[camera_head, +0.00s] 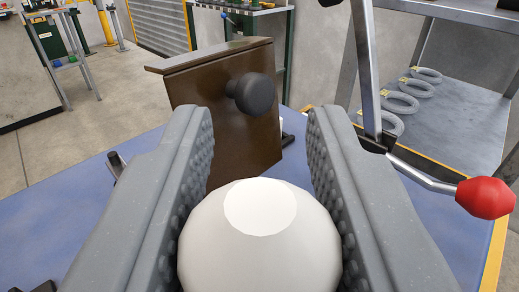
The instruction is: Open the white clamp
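A large white ball-shaped knob (260,245) with a flat facet on top fills the lower middle of the picture. My gripper (260,125) has its two grey fingers apart, one on each side of this knob, with the bumpy pads facing inward. The knob sits centred between the fingers, and its sides overlap the pads in the picture. I cannot tell whether the pads press on it. The rest of the clamp below the knob is hidden.
A brown plate (235,85) with a black knob (252,94) stands just beyond my fingertips. A metal lever with a red ball (485,198) is close on the right. The blue tabletop (75,195) has a yellow edge. Grey rings (401,102) lie on a shelf behind.

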